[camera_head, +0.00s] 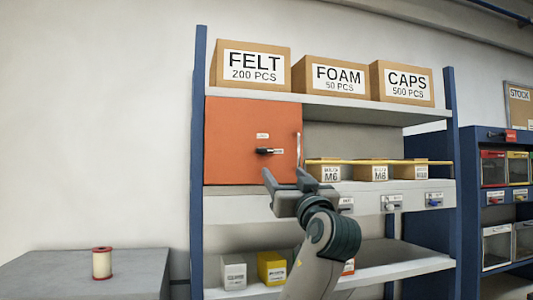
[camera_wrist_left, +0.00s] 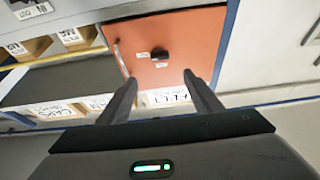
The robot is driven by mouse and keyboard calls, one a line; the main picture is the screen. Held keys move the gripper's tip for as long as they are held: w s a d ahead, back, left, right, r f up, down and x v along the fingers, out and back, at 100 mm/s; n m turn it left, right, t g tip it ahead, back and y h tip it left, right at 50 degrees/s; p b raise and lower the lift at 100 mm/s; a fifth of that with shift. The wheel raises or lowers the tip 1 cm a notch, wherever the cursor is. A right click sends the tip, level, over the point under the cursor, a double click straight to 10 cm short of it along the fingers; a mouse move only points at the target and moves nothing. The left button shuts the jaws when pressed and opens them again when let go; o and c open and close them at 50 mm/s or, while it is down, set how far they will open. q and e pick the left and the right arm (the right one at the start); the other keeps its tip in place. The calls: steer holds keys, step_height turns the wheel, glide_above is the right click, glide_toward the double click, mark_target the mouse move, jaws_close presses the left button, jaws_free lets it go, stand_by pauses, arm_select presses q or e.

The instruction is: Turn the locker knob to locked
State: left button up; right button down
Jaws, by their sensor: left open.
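The orange locker door (camera_head: 230,150) is closed on the shelf unit's upper left. Its black knob (camera_head: 264,151) sits right of the door's middle, with its dark bar lying roughly horizontal. One small label (camera_head: 262,136) is above the knob and another (camera_head: 280,151) is right of it; both are too small to read. My left gripper (camera_head: 285,176) is open and empty, in front of and below the knob. In the left wrist view the picture is turned over; the knob (camera_wrist_left: 159,54) shows beyond and between the open fingers (camera_wrist_left: 159,78), apart from them.
A vertical handle (camera_head: 299,150) is on the door's right edge. M6 and M8 bins (camera_head: 375,173) stand right of the locker. Boxes labelled FELT, FOAM and CAPS (camera_head: 402,84) are above. A spool (camera_head: 102,263) stands on a grey surface at left.

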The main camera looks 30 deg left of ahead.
arm_select(q)
steer(key=p, duration=1)
glide_toward(266, 152)
steer(key=x, duration=0.8)
steer(key=shift+s+r, duration=0.15)
steer(key=shift+r, duration=0.1)
steer(key=shift+w+a+r, duration=0.1)
steer(key=shift+w+a, duration=0.35)
steer(key=c, duration=1.1)
